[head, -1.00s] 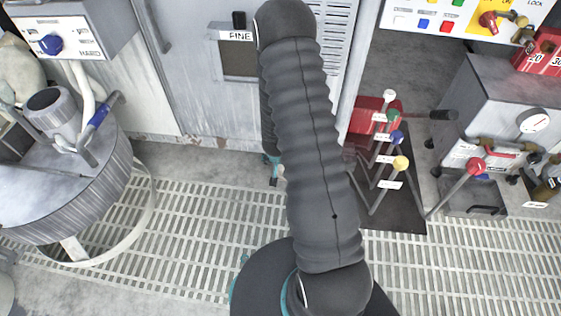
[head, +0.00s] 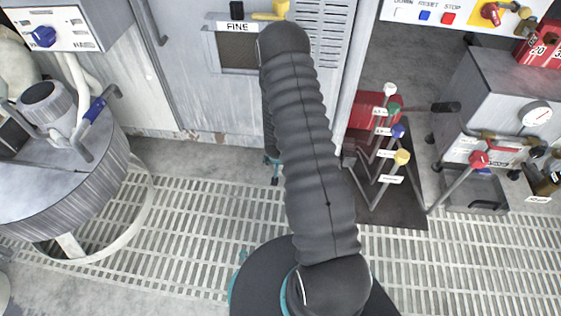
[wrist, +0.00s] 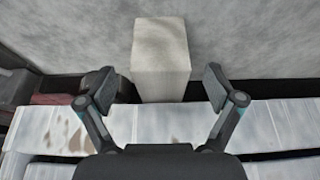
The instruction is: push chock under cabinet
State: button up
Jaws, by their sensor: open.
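A pale grey-white block, which looks like the chock (wrist: 160,45), shows in the wrist view. Its near end meets the edge of a whitish, rust-stained panel that looks like the cabinet base (wrist: 260,120). My gripper (wrist: 160,84) is open, with one finger on each side of the block's lower part and gaps visible on both sides. Whether any finger touches it I cannot tell. In the head view the cabinet (head: 200,85) stands behind my arm; my arm hides most of my gripper and the chock.
A round drum machine (head: 70,190) stands at left. Several coloured-knob levers (head: 385,150) and a grey gauge box (head: 490,100) stand at right. Slatted floor grating (head: 180,220) lies in front. In the wrist view, dark reddish parts (wrist: 50,95) lie left of the block.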

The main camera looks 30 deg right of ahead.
jog(key=shift+b+x, duration=0.3)
jog(key=shift+x, duration=1.9)
jog(key=c, duration=1.5)
jog(key=shift+o, duration=0.2)
jog(key=shift+w+d, duration=0.35)
jog(key=shift+w, duration=0.4)
jog(key=shift+w+d, duration=0.55)
jog(key=shift+w, duration=0.05)
jog(key=shift+a, duration=0.1)
